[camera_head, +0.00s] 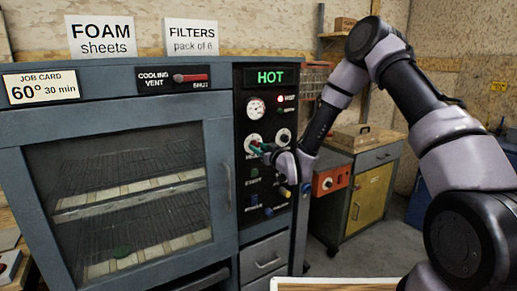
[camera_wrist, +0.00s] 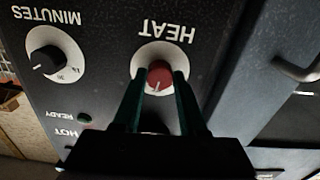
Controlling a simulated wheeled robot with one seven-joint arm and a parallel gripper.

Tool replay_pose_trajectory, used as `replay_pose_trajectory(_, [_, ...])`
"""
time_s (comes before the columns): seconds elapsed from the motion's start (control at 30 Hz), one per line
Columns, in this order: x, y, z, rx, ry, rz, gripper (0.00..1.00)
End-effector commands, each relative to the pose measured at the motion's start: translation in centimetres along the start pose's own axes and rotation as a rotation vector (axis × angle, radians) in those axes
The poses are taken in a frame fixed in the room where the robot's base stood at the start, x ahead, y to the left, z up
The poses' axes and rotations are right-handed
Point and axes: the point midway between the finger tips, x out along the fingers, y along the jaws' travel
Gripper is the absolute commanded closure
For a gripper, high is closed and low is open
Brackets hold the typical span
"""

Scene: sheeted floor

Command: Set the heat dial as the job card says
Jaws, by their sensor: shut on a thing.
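The heat dial is a red knob (camera_wrist: 159,74) on a white disc under the upside-down word HEAT in the wrist view. My gripper (camera_wrist: 158,82) has one finger on each side of the knob and is shut on it. A small pale mark shows on the knob's lower side in that view; the scale is mostly hidden by the fingers. In the head view my gripper (camera_head: 264,150) reaches the panel at the heat dial's white disc (camera_head: 252,139). The job card (camera_head: 40,87) reads 60° 30 min.
The minutes dial (camera_wrist: 46,60) has a black knob beside the heat dial. A green display (camera_head: 270,77) reads HOT, and a red lamp (camera_head: 281,98) below it is lit. The oven door (camera_head: 130,195) is shut. Coloured buttons sit below the dials. A yellow-door cabinet (camera_head: 368,195) stands right.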

Motion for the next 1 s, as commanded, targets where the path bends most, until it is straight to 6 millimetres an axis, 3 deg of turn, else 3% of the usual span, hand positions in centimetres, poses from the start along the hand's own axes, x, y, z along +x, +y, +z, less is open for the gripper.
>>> replay_pose_trajectory(0.33, [-0.04,0.03,0.05,-0.138,-0.001,0.000,1.00])
replay_pose_trajectory(0.87, [-0.05,0.06,0.08,-0.160,-0.002,0.000,1.00])
replay_pose_trajectory(0.9, [-0.05,0.05,0.09,-0.160,-0.002,0.000,0.51])
replay_pose_trajectory(0.97, [-0.05,0.05,0.08,-0.160,-0.002,0.000,0.29])
replay_pose_trajectory(1.0, [-0.05,0.05,0.07,-0.160,-0.002,0.000,0.29])
